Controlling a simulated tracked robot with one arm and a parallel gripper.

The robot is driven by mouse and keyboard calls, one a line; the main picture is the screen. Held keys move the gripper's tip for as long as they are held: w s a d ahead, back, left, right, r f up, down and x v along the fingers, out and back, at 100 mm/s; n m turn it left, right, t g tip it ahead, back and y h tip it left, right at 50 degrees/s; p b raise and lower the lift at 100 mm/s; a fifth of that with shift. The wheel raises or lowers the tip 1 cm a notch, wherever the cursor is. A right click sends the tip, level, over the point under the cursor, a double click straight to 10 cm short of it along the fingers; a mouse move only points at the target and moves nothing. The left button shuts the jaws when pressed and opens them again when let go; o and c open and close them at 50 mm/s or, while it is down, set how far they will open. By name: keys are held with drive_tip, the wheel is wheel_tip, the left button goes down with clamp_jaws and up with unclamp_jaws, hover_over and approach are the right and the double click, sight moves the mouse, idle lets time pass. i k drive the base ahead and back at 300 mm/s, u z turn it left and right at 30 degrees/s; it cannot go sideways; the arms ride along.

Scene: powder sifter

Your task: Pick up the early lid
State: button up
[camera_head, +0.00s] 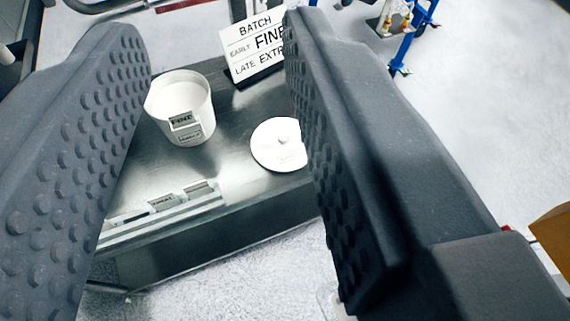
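A round white lid (272,150) with a small knob lies flat on the metal table (225,170), right of the tub. Any marking on it is too small to read, and its right edge meets my right finger in the picture. A white open tub (178,108) labelled "FINE" stands upright on the table to its left. My gripper (215,40) is open, its two dark studded fingers wide apart, with nothing between the pads. The tub and lid show beyond and below, between the fingers.
A sign (256,47) reading "BATCH", "EARLY FINE", "LATE EXTR…" stands at the table's back, partly hidden by my right finger. A rack with small label tiles (165,202) lies along the front edge. A blue frame (408,35) stands behind right; an orange-brown box (553,235) is at far right.

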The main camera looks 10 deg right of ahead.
sight(276, 144)
drive_tip(key=k, duration=0.65)
drive_tip(key=u, duration=1.7)
drive_tip(key=i, duration=1.1)
drive_tip(key=z, duration=2.45)
drive_tip(key=i, duration=1)
drive_tip(key=u, duration=0.05)
